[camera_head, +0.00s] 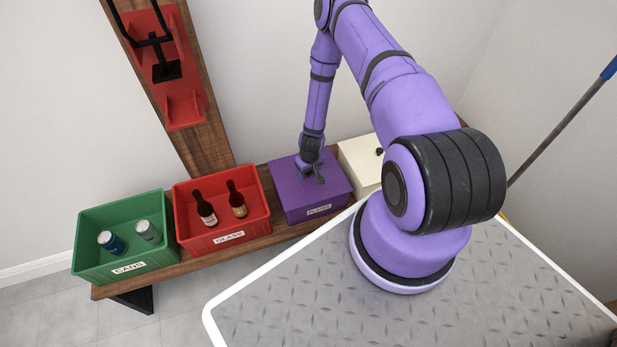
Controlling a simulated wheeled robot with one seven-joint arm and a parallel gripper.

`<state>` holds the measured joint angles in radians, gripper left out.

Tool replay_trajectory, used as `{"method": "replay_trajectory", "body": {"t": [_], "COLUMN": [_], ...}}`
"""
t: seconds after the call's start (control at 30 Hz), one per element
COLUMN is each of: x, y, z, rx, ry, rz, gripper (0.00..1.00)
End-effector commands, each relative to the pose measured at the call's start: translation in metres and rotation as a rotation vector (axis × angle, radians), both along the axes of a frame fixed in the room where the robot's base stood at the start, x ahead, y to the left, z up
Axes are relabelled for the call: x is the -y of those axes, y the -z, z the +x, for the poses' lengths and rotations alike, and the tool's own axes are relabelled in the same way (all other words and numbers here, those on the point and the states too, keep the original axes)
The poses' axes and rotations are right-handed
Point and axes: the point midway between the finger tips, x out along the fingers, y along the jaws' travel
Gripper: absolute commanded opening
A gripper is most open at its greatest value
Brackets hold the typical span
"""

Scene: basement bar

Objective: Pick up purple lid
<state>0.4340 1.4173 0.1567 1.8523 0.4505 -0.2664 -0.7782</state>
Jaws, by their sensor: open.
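The purple lid (288,171) lies flat on top of the purple box (317,212), which has a white label on its front. The box stands on the wooden bench, between the red and the cream boxes. My gripper (314,174) is right over the lid, pointing down near its middle. Its jaws are open. A small dark part shows at the jaws, and I cannot tell whether it is a handle on the lid or a finger. My gripper hides the middle of the lid.
A green box (127,258) with two cans and a red box (222,234) with two bottles stand open to the left on the wooden bench (185,266). A cream box (361,164) is close on the right. A wooden post with red holders rises behind.

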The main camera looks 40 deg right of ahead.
Motion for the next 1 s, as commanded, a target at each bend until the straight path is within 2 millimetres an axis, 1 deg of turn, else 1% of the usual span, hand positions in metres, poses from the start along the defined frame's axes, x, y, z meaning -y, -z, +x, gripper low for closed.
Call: {"method": "replay_trajectory", "body": {"t": [0.1, 0.3, 0.33, 0.37, 0.4, 0.47, 0.5, 0.57, 0.83, 1.0], "x": [0.0004, 0.0005, 0.0005, 0.0005, 0.0005, 0.0004, 0.0004, 0.0004, 0.0005, 0.0004], "y": [0.0052, 0.0054, 0.0054, 0.0054, 0.0054, 0.0053, 0.0053, 0.0053, 0.0047, -0.0009], "z": [0.0005, 0.0006, 0.0006, 0.0006, 0.0006, 0.0006, 0.0006, 0.0006, 0.0007, 0.0011], "rx": [0.000, 0.000, 0.000, 0.000, 0.000, 0.000, 0.000, 0.000, 0.000, 0.001], "ry": [0.001, 0.000, 0.000, 0.000, 0.000, 0.000, 0.000, 0.000, 0.000, -0.001], "rz": [0.000, -0.001, -0.001, -0.001, -0.001, -0.001, -0.001, -0.001, -0.001, -0.001], "gripper": [0.61, 0.61, 0.59, 0.52, 0.43, 0.29, 0.20, 0.06, 0.05, 0.05]}}
